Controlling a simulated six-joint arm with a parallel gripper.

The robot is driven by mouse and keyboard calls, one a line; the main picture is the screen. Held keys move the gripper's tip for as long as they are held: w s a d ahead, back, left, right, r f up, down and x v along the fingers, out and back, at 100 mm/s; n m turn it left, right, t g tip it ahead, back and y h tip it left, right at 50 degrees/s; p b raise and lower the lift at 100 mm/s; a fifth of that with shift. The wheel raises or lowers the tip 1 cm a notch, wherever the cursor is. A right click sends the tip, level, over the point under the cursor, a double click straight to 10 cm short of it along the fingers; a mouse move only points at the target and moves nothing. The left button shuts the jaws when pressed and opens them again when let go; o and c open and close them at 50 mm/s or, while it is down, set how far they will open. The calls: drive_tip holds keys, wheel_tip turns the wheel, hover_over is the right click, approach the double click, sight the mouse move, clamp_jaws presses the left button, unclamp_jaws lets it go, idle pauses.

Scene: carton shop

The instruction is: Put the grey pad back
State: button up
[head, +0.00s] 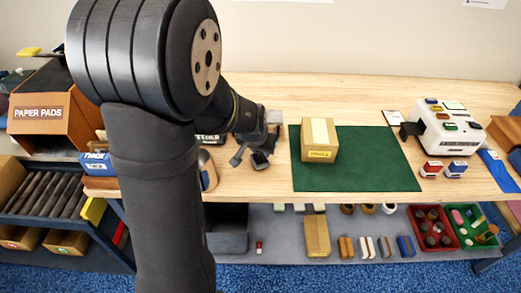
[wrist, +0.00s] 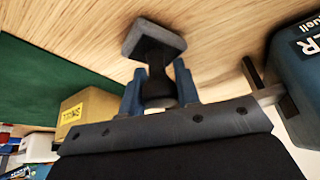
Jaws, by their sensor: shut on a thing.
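My gripper (wrist: 160,90) is shut on the grey pad (wrist: 150,42), which has a flat grey face and a darker, narrower middle between my blue fingers. In the wrist view the pad is over bare wood, and I cannot tell whether it touches the table. In the head view my gripper (head: 251,154) is low over the table, just left of the green mat (head: 370,165). The pad is hard to make out there against my dark fingers.
A yellow-labelled carton (head: 319,147) stands on the mat. A teal box (wrist: 300,75) is close beside my gripper. A white machine (head: 447,128) stands at the right. A paper pads box (head: 40,112) is at far left. Bins and blocks fill the lower shelf (head: 285,240).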

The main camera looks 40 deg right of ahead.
drive_tip(key=shift+f, duration=0.2)
drive_tip(key=o, duration=0.9)
drive_tip(key=shift+r, duration=0.1)
drive_tip(key=v, duration=1.2)
drive_tip(key=x, duration=1.2)
drive_tip(key=shift+r, duration=0.7)
